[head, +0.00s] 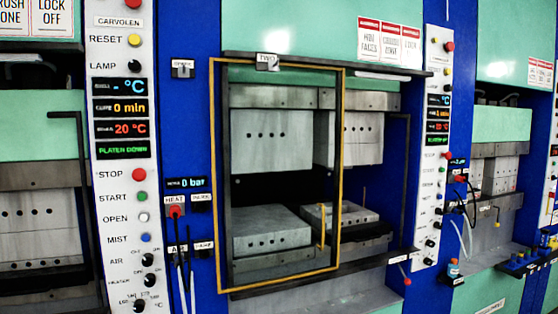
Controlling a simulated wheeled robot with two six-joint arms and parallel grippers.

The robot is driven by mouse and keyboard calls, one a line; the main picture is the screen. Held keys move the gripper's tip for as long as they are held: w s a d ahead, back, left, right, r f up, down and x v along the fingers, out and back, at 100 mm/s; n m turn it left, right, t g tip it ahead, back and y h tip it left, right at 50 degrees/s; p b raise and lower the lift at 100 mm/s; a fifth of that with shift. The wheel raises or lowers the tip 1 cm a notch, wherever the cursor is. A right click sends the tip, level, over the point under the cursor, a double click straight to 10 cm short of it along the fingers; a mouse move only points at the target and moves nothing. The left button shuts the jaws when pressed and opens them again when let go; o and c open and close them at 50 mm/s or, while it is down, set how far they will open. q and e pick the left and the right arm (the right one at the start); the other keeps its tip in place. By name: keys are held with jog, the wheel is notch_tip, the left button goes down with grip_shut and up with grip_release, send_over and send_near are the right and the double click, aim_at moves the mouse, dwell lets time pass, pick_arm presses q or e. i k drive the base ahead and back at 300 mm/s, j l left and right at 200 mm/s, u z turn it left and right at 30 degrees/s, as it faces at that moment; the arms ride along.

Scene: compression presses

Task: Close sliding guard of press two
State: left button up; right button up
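Press two, marked by a "TWO" plate (268,62), fills the middle of the head view. Its sliding guard (340,170) is a see-through panel in a yellow-edged frame. It hangs below a dark top rail (390,69) and stands across the left and middle part of the press front. A short yellow upright handle (321,228) shows near its right edge. To the right of the guard, part of the upper platen (365,138) shows uncovered. Light grey lower blocks (270,236) show through the panel, with a dark gap above them. Neither gripper is in view.
A white control panel (122,175) with buttons and displays stands left of the press, and another (432,150) stands right. Dark cables hang by the red HEAT knob (176,211). A lower ledge (375,264) sticks out. Another press (495,170) is at right.

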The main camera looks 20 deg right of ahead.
aim_at(212, 60)
jog(key=i+j, duration=0.15)
jog(key=j, duration=0.2)
jog(key=i+j+z, duration=0.1)
jog(key=j, duration=0.3)
jog(key=i+j, duration=0.2)
jog(key=j, duration=0.15)
